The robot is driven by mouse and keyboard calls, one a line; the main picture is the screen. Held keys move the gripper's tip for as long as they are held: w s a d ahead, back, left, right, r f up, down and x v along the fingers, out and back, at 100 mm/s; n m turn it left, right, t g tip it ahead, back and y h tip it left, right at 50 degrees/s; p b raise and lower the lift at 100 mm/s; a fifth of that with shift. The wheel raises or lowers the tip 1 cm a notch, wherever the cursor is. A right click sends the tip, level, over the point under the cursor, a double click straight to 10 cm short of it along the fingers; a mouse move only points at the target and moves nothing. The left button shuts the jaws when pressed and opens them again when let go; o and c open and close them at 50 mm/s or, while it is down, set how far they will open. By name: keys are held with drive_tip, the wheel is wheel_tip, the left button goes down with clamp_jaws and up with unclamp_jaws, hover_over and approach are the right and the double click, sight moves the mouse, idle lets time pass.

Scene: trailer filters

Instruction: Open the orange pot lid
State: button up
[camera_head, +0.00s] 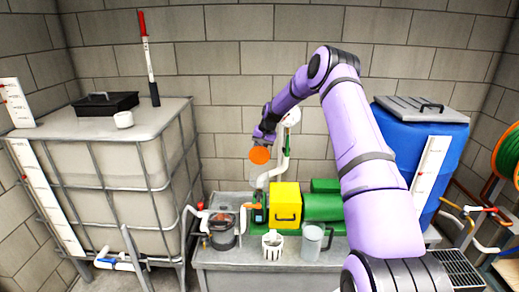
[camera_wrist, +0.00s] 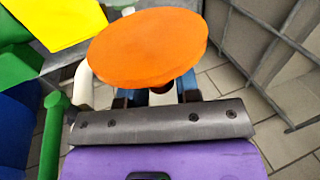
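The orange pot lid (camera_head: 260,155) is a round disc held up in the air, above the pump bench and in front of the block wall. In the wrist view the orange lid (camera_wrist: 148,48) fills the upper middle, just beyond my fingers. My gripper (camera_head: 263,138) is at the lid; in the wrist view my gripper (camera_wrist: 158,95) has its fingers on both sides of a short stem under the disc and looks shut on it. A dark, see-through pot (camera_head: 222,232) stands on the bench below, with a reddish thing inside and no orange lid on top.
The grey bench (camera_head: 230,258) also bears a yellow box (camera_head: 285,204), a green pump (camera_head: 322,207), a white basket (camera_head: 272,245) and a clear jug (camera_head: 312,242). A caged white tank (camera_head: 100,180) stands left, a blue barrel (camera_head: 405,150) right.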

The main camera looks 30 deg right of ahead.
drive_tip(key=shift+o, duration=1.4)
drive_tip(key=shift+r, duration=0.1)
drive_tip(key=shift+r, duration=0.4)
drive_tip(key=r, duration=0.2)
drive_tip(key=shift+s+a+r, duration=0.1)
drive_tip(key=shift+s+r, duration=0.2)
drive_tip(key=shift+s, duration=0.1)
drive_tip(key=s+a, duration=0.2)
drive_tip(key=s, duration=0.5)
drive_tip(key=s+a+r, duration=0.1)
drive_tip(key=s+a, duration=0.1)
drive_tip(key=s, duration=0.5)
drive_tip(key=shift+s+a+r, duration=0.2)
drive_tip(key=shift+s+a, duration=0.05)
drive_tip(key=shift+a, duration=0.1)
